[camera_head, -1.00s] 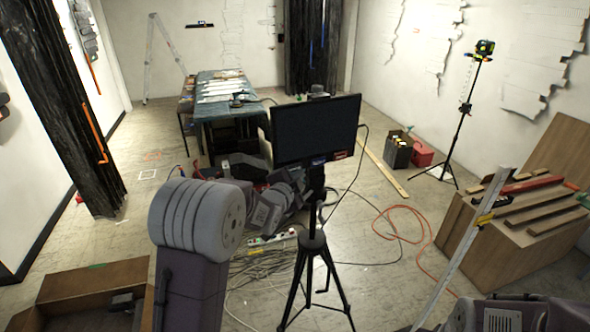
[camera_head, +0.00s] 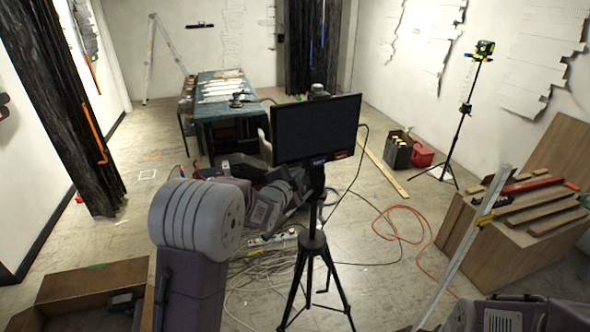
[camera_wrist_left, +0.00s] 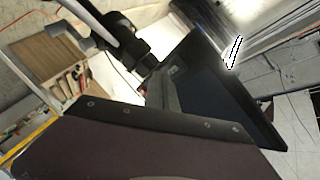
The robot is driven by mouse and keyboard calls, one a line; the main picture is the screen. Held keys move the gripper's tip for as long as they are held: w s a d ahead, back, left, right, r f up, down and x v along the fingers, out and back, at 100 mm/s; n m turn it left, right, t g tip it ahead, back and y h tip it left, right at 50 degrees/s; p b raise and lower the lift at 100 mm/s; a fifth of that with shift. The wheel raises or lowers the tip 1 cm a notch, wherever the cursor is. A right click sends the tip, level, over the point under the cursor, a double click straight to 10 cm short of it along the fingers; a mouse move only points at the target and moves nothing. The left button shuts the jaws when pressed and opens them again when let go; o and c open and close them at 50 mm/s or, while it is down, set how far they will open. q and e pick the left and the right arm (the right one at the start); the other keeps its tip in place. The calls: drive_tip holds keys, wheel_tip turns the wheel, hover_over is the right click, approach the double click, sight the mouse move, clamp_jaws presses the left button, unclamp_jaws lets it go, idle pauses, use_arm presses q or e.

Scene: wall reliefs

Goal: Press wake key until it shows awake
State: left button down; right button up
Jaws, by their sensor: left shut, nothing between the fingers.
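A dark flat monitor (camera_head: 316,130) stands on a black tripod (camera_head: 313,240). Its screen is blank, and a small blue mark and a small red mark sit on its lower edge. I cannot tell which part is the wake key or read any state. My left gripper (camera_head: 265,149) is shut and empty, with a pale tip beside the monitor's left edge; I cannot tell whether they touch. In the left wrist view, a dark panel that looks like the monitor (camera_wrist_left: 215,95) slants close by, and the fingertips are not clear.
Cables and an orange hose (camera_head: 405,222) lie around the tripod. A covered worktable (camera_head: 225,115) stands behind it. A wooden crate (camera_head: 505,225) with boards and a slanted metal rail (camera_head: 465,250) are at right. An open wooden box (camera_head: 90,285) is at front left.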

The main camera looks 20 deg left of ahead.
use_arm(q)
drive_tip(key=shift+w+a, duration=0.3)
drive_tip(key=shift+w, duration=0.05)
idle(0.7)
drive_tip(key=shift+s+d+b, duration=0.55)
drive_tip(key=shift+s+b, duration=0.1)
drive_tip(key=shift+b, duration=0.15)
drive_tip(key=s+d+b, duration=0.1)
drive_tip(key=s, duration=0.1)
drive_tip(key=s+d+b, duration=0.1)
drive_tip(key=d+b, duration=0.1)
drive_tip(key=shift+s+d, duration=0.2)
drive_tip(key=shift+s, duration=0.15)
